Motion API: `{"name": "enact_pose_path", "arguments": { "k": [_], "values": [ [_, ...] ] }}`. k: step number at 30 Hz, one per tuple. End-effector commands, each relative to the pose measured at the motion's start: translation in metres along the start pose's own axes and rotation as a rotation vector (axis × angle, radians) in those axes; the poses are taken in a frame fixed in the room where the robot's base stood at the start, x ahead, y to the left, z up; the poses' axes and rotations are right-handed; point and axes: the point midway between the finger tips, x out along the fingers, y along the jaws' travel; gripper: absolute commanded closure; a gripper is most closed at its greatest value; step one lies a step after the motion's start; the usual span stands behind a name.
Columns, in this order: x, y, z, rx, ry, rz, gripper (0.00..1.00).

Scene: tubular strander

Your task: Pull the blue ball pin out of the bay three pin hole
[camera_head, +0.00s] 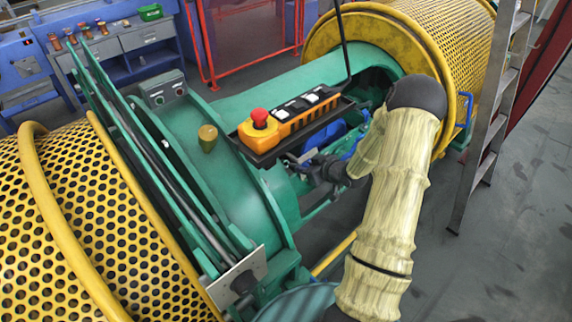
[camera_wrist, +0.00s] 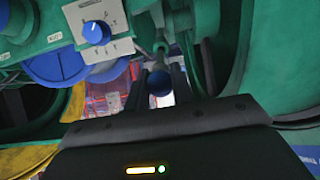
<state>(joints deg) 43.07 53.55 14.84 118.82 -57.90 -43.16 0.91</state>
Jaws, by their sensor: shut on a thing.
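In the wrist view, the blue ball (camera_wrist: 159,83) of the pin sits between the two dark fingers of my gripper (camera_wrist: 160,76), which is shut on it. A short grey piece shows just beyond the ball, in front of the green frame. I cannot tell how deep the pin sits in its hole, as the fingers and ball cover much of it. In the head view, my gripper (camera_head: 318,170) reaches into the gap of the green machine, below the control box. The pin cannot be made out there.
A blue knob (camera_wrist: 97,32) on a pale marked plate and a blue disc (camera_wrist: 57,66) lie close left of my fingers. A green wall stands close at right. A ladder (camera_head: 490,120) stands at right.

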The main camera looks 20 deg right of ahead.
Motion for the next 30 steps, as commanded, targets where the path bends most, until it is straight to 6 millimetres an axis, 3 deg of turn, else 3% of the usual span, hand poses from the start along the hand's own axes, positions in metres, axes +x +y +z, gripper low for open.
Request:
{"name": "enact_pose_path", "arguments": {
  "k": [30],
  "values": [
    [-0.021,0.0,-0.007,0.0,0.0,0.0,1.0]
  ]
}}
